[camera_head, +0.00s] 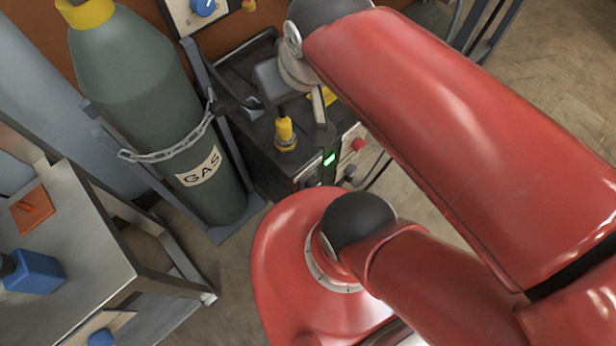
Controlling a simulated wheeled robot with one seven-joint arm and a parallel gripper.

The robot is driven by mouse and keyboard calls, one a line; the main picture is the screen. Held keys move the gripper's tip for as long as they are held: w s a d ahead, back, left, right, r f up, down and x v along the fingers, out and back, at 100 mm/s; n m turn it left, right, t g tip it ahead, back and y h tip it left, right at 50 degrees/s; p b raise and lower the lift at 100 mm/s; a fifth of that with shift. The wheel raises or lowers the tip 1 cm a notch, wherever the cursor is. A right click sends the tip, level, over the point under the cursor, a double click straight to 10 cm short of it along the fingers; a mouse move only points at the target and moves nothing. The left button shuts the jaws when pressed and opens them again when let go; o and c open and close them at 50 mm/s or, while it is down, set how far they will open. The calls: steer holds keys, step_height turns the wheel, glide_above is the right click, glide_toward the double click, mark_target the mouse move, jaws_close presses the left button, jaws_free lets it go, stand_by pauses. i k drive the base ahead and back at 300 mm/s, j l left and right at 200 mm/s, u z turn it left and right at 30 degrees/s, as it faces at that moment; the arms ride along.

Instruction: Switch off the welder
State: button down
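The welder (306,172) is a dark box standing right of the gas cylinder, partly hidden by my red arm. Its front panel shows a small lit green indicator (329,157), a red knob or button (357,144) and a darker knob (350,171). My gripper (298,108) hangs above the welder's top, back from the front panel. Its grey parts overlap the welder in the picture, so I cannot tell its finger opening or any contact.
A grey-green gas cylinder (135,85) is chained in a rack (236,150) left of the welder. A metal table (75,240) with a blue object (35,272) stands at the lower left. A panel with a blue knob (203,7) is behind. Floor at the right is clear.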

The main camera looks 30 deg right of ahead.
mark_target(310, 182)
steer(key=k+l+z, duration=0.1)
steer(key=k, duration=1.05)
